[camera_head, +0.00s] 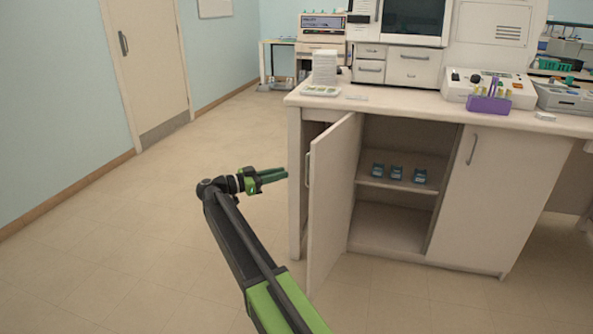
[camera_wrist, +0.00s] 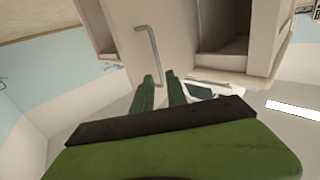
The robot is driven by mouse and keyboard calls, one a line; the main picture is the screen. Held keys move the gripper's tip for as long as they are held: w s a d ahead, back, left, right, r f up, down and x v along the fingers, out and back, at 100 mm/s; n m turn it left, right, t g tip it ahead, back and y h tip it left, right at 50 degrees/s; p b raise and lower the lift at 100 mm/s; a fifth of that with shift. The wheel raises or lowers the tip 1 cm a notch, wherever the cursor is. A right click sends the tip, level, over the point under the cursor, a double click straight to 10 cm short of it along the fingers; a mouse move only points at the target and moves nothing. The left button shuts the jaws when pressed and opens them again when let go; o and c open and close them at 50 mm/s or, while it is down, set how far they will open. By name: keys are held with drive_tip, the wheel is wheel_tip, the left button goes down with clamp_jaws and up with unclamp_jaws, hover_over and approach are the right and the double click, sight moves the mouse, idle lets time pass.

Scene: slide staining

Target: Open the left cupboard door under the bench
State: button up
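The left cupboard door (camera_head: 333,205) stands wide open, swung out from the bench toward the left front. Its slim bar handle (camera_head: 307,170) is near the door's free edge; it also shows in the wrist view (camera_wrist: 151,52). My gripper (camera_head: 286,175) is just left of the handle, with a small gap between fingertips and door in the head view. Its green fingers are apart with nothing seen between them in the head view. In the wrist view the handle's lower end lines up between the fingertips (camera_wrist: 160,77); contact cannot be told there.
The open compartment shows a shelf (camera_head: 405,185) with three small blue-green items (camera_head: 397,172). The right cupboard door (camera_head: 497,195) is shut. The bench top (camera_head: 420,100) carries instruments and a purple rack (camera_head: 489,103). Floor to the left is clear, up to a room door (camera_head: 148,65).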

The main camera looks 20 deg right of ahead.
drive_tip(key=s+a, duration=0.1)
drive_tip(key=a, duration=0.5)
drive_tip(key=shift+a, duration=0.25)
drive_tip(key=shift+d, duration=0.1)
drive_tip(key=w+d, duration=0.1)
drive_tip(key=d, duration=0.4)
drive_tip(key=w+d, duration=0.1)
drive_tip(key=d, duration=1)
drive_tip(key=shift+w+d, duration=0.4)
drive_tip(key=shift+a, duration=0.1)
